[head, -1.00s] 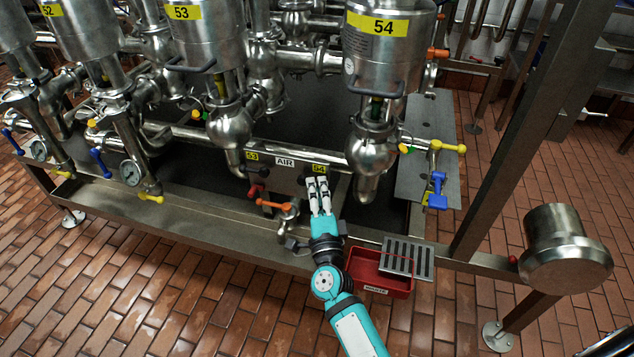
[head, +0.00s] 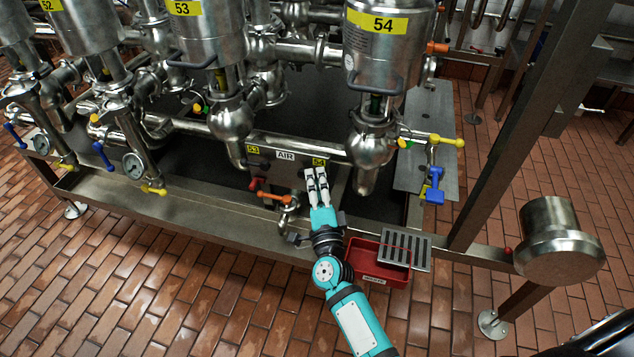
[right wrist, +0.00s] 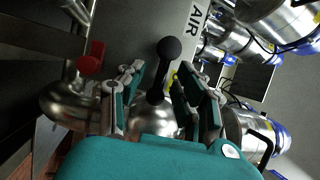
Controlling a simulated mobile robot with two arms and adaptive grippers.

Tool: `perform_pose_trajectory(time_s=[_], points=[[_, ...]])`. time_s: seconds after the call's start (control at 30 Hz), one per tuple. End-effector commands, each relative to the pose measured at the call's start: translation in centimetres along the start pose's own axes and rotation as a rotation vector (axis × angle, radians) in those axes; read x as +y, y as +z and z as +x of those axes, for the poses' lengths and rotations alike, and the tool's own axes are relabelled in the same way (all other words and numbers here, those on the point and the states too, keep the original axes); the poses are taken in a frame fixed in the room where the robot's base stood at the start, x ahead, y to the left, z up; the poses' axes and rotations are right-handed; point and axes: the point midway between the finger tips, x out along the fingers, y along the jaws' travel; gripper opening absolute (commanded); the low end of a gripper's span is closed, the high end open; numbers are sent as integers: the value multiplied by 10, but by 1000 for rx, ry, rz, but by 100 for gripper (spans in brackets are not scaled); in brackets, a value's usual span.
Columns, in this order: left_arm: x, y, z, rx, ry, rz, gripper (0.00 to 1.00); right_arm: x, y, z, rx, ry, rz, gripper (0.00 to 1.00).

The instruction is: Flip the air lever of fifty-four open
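The air panel (head: 285,156) is a grey plate with an "AIR" label and yellow tags 53 and 54. Tag 54 (head: 319,161) sits at its right end, below the tank marked 54 (head: 376,45). My right gripper (head: 317,172) is just below tag 54, pointing at the panel, and hides what is behind it in the head view. In the right wrist view a black ball-ended lever (right wrist: 167,52) stands between the open fingers of my right gripper (right wrist: 158,88). I cannot tell whether the fingers touch it. My left gripper is not in view.
An orange-handled valve (head: 273,197) is left of my right gripper, and a red knob (right wrist: 89,65) shows in the right wrist view. A red bin (head: 372,268) and grate (head: 405,248) are at the right. A steel post (head: 510,130) stands further right.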

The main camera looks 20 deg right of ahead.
Motion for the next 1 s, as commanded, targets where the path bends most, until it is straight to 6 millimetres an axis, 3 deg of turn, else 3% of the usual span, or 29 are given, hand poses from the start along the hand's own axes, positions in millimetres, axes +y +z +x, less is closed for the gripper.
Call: perform_pose_trajectory(time_s=[0.27, 0.7, 1.0], points=[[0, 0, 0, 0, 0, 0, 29, 0, 0, -10, 1, -1, 0, 34], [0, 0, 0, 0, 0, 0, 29, 1, 0, -97, -1, 2, 0, 34], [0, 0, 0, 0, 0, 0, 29, 0, 0, -120, -1, -1, 0, 34]])
